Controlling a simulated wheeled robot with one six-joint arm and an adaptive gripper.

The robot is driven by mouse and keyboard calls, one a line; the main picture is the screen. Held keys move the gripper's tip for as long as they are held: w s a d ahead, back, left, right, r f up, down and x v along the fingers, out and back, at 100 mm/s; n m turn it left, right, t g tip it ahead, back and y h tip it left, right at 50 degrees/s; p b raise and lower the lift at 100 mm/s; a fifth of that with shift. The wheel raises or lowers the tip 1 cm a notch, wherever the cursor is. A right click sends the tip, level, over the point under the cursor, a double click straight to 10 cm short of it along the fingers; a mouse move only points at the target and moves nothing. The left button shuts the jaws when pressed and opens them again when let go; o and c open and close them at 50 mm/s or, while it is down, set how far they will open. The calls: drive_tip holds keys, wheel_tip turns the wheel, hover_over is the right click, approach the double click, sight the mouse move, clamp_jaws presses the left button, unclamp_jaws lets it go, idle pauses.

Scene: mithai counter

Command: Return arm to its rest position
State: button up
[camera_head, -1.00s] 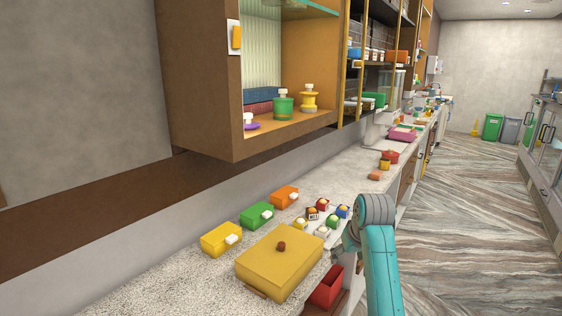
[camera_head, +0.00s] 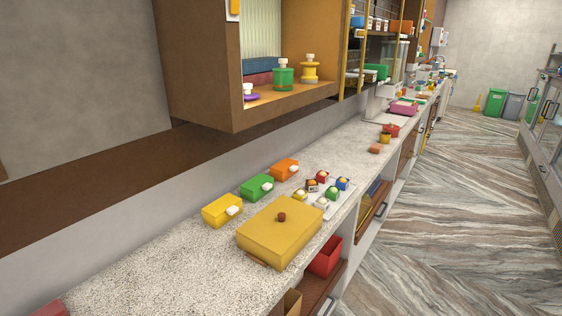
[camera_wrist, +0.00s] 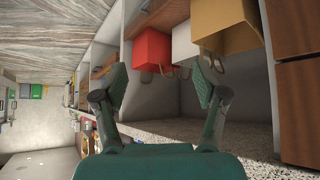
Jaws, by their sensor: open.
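My gripper (camera_wrist: 158,92) shows in the wrist view with its two fingers spread apart and nothing between them. The arm and gripper are out of the head view. The gripper's exact distance from the shelves is hard to tell.
On the counter (camera_head: 130,272) stand a large yellow box (camera_head: 275,238) with a brown knob, and yellow (camera_head: 220,211), green (camera_head: 256,188) and orange (camera_head: 284,170) boxes. A red bin (camera_head: 325,257) sits on a shelf below. The floor (camera_head: 440,230) at right is clear.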

drive_tip(key=s+f+t, duration=0.2)
drive_tip(key=s, duration=1)
drive_tip(key=s+f+t, duration=0.1)
drive_tip(key=s+f, duration=0.1)
drive_tip(key=s, duration=1.1)
drive_tip(key=s+r+t, duration=0.3)
drive_tip(key=s+r, duration=1.4)
drive_tip(key=s, duration=0.4)
drive_tip(key=shift+r+m, duration=0.4)
